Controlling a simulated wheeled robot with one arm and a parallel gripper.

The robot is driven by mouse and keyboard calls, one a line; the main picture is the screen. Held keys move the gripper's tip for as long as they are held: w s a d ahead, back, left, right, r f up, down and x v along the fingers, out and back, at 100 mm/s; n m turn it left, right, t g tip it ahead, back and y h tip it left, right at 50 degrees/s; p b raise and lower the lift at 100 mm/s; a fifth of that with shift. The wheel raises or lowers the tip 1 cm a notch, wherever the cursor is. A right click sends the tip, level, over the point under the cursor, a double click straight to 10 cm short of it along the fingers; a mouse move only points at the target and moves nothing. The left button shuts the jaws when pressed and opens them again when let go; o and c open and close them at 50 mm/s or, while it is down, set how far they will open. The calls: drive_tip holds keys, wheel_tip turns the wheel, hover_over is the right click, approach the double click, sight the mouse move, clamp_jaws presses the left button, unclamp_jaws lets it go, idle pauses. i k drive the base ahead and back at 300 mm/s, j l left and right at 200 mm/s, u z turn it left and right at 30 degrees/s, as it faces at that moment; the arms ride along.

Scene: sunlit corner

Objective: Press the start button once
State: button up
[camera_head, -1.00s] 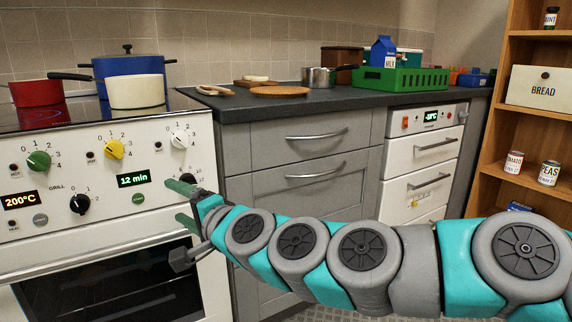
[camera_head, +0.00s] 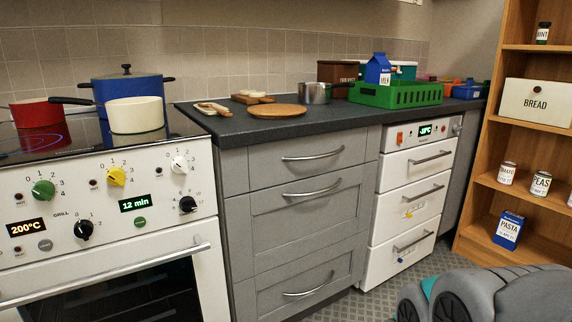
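The oven front (camera_head: 105,195) stands at the left with a row of knobs. A small round green button (camera_head: 140,222) sits directly under the display reading "12 min" (camera_head: 134,203); its lettering is too small to read surely. A grey button (camera_head: 45,245) sits under the display reading "200°C" (camera_head: 26,227). Nothing covers the panel. My gripper is out of view; only grey and teal links of my arm show at the bottom right, well away from the oven.
The black timer knob (camera_head: 188,204) is right of the green button, and the oven door handle (camera_head: 120,268) juts out below. Grey drawers (camera_head: 312,190) and a white drawer unit (camera_head: 408,190) stand to the right. A wooden shelf (camera_head: 490,182) bounds the far right. Floor shows between.

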sight(141, 220)
drive_tip(key=u, duration=1.35)
